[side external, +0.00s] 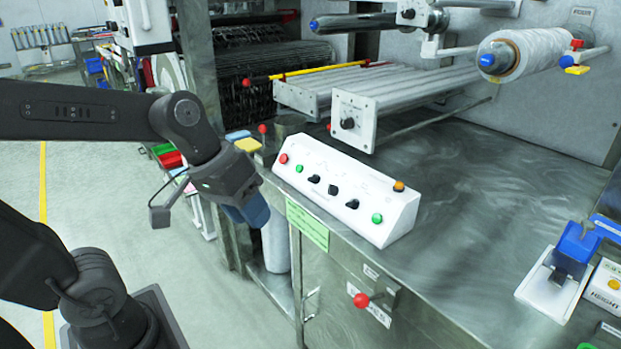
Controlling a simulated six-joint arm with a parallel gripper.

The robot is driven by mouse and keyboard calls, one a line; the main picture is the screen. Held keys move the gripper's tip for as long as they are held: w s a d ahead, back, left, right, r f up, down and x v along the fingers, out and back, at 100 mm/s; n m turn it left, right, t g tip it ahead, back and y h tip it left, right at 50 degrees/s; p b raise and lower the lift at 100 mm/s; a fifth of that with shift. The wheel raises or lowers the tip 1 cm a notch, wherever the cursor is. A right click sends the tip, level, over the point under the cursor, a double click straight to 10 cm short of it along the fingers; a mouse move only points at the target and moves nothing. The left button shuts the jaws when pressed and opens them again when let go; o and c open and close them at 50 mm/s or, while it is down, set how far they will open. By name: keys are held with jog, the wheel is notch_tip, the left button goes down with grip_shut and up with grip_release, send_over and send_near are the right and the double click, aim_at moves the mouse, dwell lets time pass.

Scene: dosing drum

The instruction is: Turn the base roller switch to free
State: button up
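A sloped white control panel (345,190) sits at the front edge of the steel worktop, with several black rotary switches, such as one black switch (333,190), between coloured buttons. A black knob (347,123) is on the white end plate of the roller unit. The labels are too small to read, so I cannot tell which control is the base roller switch or how it is set. My gripper (256,214) points down in front of the panel's left end, apart from it. Its blue fingertips overlap in this view; I cannot see whether they are open.
A red-ball lever (361,300) sticks out of the cabinet front below the panel. A red-ended yellow bar (310,71) and a film roll (510,50) are behind. A blue device (573,250) stands at right. The worktop (470,190) right of the panel is clear.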

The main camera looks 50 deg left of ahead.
jog(key=w+a+f+n+t+h, duration=0.1)
jog(key=w+a+n+t+h, duration=0.2)
jog(key=w+n, duration=0.4)
jog(key=w+a+f+n+h, duration=0.1)
jog(key=w+a+n+h, duration=0.25)
jog(key=w, duration=0.45)
jog(key=n+t+y, duration=0.7)
jog(key=n, duration=0.9)
send_near(311, 177)
jog(key=x, duration=0.9)
jog(key=shift+w+f, duration=0.15)
jog(key=shift+w, duration=0.15)
jog(key=c, duration=0.6)
